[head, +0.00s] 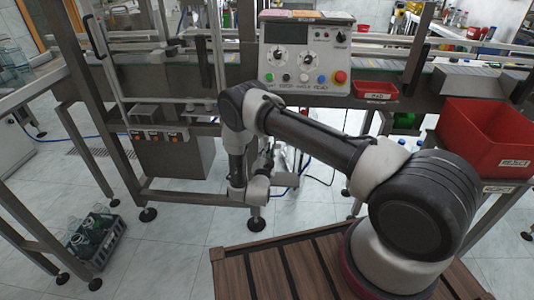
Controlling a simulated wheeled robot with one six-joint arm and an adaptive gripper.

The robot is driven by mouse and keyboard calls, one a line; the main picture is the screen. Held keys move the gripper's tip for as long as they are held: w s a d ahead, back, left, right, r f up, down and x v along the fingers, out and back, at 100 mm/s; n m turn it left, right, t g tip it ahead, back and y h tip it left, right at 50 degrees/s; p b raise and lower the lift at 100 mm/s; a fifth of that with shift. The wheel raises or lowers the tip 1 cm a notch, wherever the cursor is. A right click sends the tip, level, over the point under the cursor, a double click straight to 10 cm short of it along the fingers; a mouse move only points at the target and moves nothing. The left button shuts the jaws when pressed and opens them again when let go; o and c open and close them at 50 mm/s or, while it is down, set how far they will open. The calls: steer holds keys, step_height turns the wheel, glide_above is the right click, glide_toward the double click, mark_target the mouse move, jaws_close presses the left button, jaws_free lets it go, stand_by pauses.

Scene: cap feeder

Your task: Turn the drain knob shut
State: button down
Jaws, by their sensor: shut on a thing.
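My gripper (268,157) is small and partly hidden at the end of my arm, low under the machine's conveyor, just right of the grey box below it. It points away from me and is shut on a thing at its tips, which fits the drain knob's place. The knob itself cannot be made out; my wrist and gripper cover that spot. How far the knob is turned cannot be told.
A control panel (305,55) with dials and buttons stands above. A red bin (487,135) and a small red tray (375,91) are at the right. A bottle crate (97,240) sits on the floor at left. Machine legs and rails surround my wrist.

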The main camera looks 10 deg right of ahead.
steer(key=n, duration=0.9)
steer(key=shift+d+f, duration=0.1)
steer(key=shift+f, duration=0.05)
steer(key=n, duration=0.4)
steer(key=shift+n+t, duration=0.3)
steer(key=shift+t, duration=0.1)
steer(key=shift+n+y, duration=0.3)
steer(key=shift+n, duration=1.6)
steer(key=shift+s, duration=0.1)
steer(key=c, duration=1.3)
jaws_free()
steer(key=v, duration=1.2)
